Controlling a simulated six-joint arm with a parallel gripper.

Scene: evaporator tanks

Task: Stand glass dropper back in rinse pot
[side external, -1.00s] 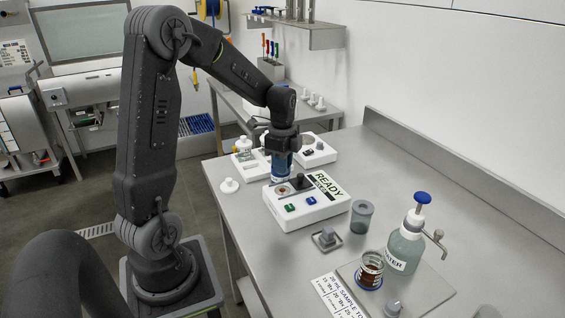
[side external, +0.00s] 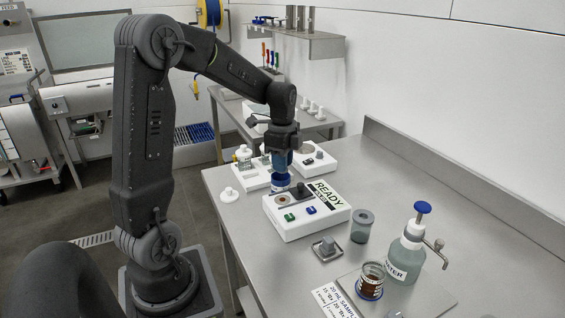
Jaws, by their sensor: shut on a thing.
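My gripper (side external: 282,172) points down behind the back-left corner of the white READY instrument (side external: 307,214). It is shut on a slim thing, taken to be the glass dropper, which is too small and covered to make out. A small blue-and-white round thing (side external: 281,184) shows directly below the fingers; I cannot tell whether it touches what I hold. A grey translucent pot (side external: 361,227) stands upright to the right of the instrument. I cannot tell which vessel is the rinse pot.
A WATER pump bottle (side external: 405,258) with a side spout stands at the right. A jar of brown liquid (side external: 371,281) sits on a tray before it. A small grey block (side external: 327,247) lies nearer the front. White units (side external: 315,160) stand behind my gripper.

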